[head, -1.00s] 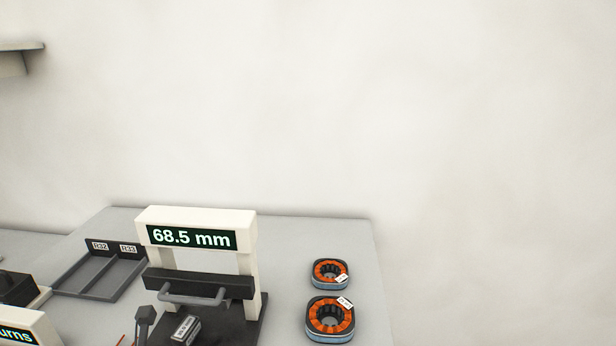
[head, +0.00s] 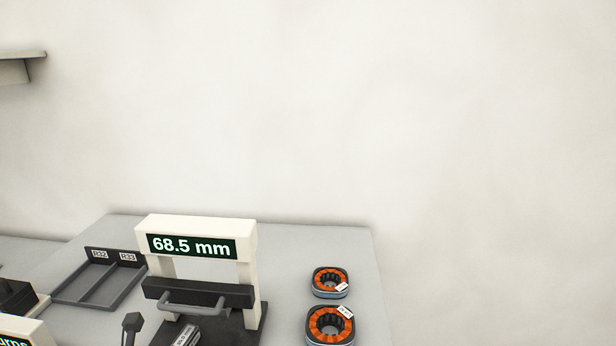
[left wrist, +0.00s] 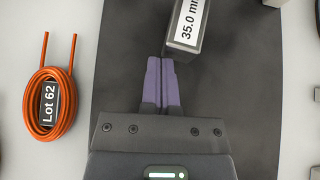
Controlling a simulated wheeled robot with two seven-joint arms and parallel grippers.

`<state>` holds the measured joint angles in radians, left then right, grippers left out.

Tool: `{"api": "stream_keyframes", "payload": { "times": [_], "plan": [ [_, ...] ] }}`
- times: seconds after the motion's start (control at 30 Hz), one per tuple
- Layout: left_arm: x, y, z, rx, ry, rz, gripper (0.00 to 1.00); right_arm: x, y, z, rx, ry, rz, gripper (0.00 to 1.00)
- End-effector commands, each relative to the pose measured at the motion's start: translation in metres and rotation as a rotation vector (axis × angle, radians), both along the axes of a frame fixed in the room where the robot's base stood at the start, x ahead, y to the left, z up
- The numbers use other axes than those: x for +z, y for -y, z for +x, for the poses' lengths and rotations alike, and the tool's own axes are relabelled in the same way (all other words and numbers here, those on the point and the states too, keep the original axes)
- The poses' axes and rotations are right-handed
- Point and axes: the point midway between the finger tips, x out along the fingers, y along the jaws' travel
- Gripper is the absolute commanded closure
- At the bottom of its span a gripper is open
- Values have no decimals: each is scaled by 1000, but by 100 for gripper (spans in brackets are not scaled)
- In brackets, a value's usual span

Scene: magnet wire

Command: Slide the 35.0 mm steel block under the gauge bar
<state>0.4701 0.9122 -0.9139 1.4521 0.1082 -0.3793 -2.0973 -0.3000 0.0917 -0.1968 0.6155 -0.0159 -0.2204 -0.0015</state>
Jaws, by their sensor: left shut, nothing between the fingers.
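The steel block (left wrist: 184,28), labelled 35.0 mm, lies slightly tilted on the dark base plate (left wrist: 125,70) at the top of the left wrist view. In the head view the block (head: 186,336) is at the bottom edge, partly cut off, in front of the gauge bar. The dark gauge bar (head: 228,297) with its grey handle hangs between the white posts, under a display (head: 191,246) reading 68.5 mm. My left gripper (left wrist: 162,60) is shut and empty, its purple fingertips just by the block's near end; I cannot tell if they touch. My right gripper is not in view.
An orange wire coil (left wrist: 49,108) tagged Lot 62 lies left of the plate. Two orange-wound ring cores (head: 330,281) (head: 330,325) stand to the right. A divided tray (head: 72,297) is at the left. A dark upright piece (head: 132,326) stands left of the block.

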Motion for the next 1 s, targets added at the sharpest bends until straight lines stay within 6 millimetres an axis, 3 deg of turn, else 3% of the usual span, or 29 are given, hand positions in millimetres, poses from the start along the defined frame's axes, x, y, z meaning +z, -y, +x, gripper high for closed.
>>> {"api": "stream_keyframes", "payload": {
  "times": [0.53, 1.0],
  "plan": [
    [0, 2, 26, 0, 1, 0, 100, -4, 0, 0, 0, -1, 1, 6],
    [2, 5, 24, -2, 0, 1, 100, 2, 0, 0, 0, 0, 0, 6]
  ]
}}
